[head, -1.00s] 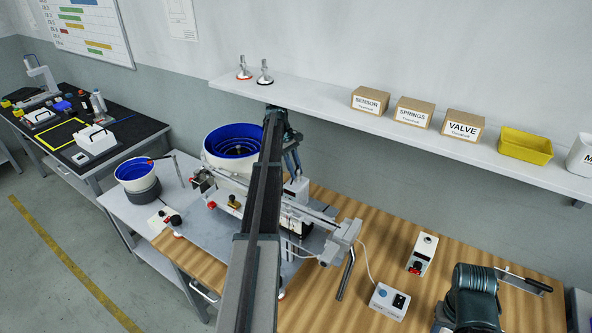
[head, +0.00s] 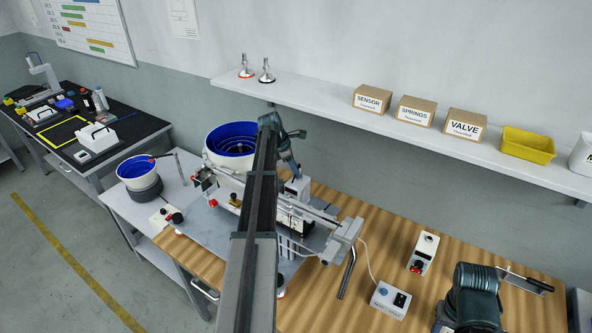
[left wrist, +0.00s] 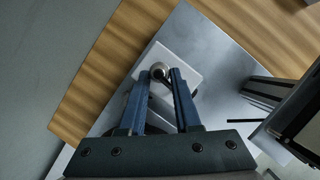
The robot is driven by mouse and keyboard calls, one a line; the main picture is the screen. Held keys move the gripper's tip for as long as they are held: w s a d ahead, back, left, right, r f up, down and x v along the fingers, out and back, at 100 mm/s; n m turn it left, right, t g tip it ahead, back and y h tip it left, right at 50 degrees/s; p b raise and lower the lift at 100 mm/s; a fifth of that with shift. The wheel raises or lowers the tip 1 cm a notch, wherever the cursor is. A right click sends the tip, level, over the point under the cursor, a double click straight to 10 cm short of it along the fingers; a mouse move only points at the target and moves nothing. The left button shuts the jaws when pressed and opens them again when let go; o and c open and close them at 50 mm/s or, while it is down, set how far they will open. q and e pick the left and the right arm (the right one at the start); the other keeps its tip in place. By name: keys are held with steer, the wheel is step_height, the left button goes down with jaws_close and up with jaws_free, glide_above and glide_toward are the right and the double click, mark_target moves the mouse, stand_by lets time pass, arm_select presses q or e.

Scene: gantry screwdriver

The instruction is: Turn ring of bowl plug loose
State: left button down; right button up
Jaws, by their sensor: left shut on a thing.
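The bowl plug's ring shows in the left wrist view as a small round metal piece (left wrist: 160,72) on a pale box (left wrist: 182,64). My left gripper (left wrist: 166,75) is shut on it, with one blue finger on each side. In the head view my left gripper (head: 295,175) reaches down to the pale box (head: 299,189), just right of the large blue-lined feeder bowl (head: 222,138). The fingertips and ring are too small there to tell apart. A dark link of my right arm shows at the lower right, but its fingers do not show.
A rail mechanism (head: 345,235) lies in front of the box. A smaller blue-lined bowl (head: 136,168) stands left. A switch box (head: 389,299) and a control box with a red knob (head: 422,254) stand on the wooden bench (head: 340,310). A shelf (head: 320,104) runs along the wall behind.

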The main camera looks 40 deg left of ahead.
arm_select(q)
steer(key=shift+s+d+n+y, duration=0.1)
steer(key=shift+n+y, duration=0.2)
steer(key=shift+n, duration=0.6)
steer(key=c, duration=0.6)
jaws_free()
steer(key=shift+t, duration=0.3)
steer(key=p+v, duration=0.7)
steer(key=shift+r, duration=0.25)
